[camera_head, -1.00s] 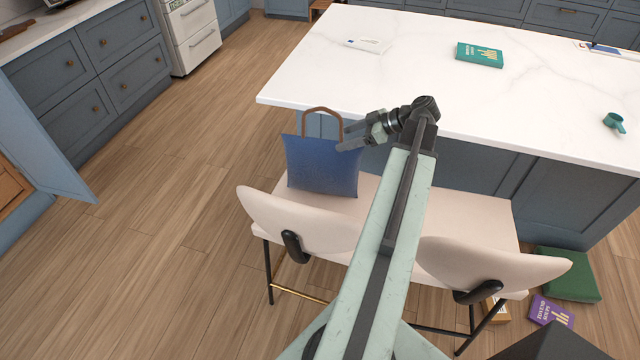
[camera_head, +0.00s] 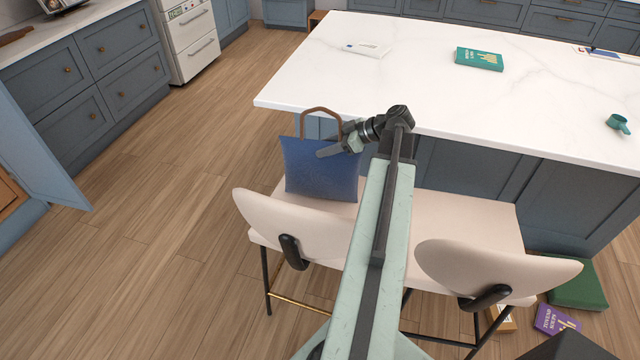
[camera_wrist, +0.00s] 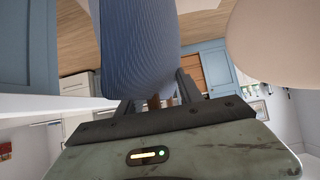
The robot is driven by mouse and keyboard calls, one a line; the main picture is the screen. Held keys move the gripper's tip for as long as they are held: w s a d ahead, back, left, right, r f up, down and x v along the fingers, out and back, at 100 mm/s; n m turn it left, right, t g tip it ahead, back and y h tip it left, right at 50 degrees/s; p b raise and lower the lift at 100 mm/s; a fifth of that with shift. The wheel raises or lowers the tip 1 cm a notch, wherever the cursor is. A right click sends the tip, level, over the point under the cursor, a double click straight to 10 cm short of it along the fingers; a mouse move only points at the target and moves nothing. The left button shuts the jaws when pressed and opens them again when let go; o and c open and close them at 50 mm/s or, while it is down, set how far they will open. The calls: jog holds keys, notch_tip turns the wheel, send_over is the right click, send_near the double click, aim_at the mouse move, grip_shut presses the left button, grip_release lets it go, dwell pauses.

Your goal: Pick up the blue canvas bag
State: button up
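The blue canvas bag (camera_head: 315,172) stands upright on the left chair's pale seat, with its brown handle (camera_head: 321,110) arched up. My gripper (camera_head: 336,142) is at the bag's upper right corner, and one finger overlaps the bag's face in the head view. In the wrist view the bag (camera_wrist: 140,50) fills the upper middle, just past the fingers. The fingers of my gripper (camera_wrist: 157,95) stand apart there, and a small brown piece shows between them, perhaps the handle. I cannot tell whether a finger touches the bag.
Two cream chairs (camera_head: 290,225) stand against the white-topped island (camera_head: 420,75). The island's edge is close behind the bag and gripper. A green book (camera_head: 479,59) and a teal cup (camera_head: 617,124) lie on the top. Books lie on the floor at right. The floor at left is clear.

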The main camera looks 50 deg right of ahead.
grip_shut()
jog(key=shift+r, duration=0.1)
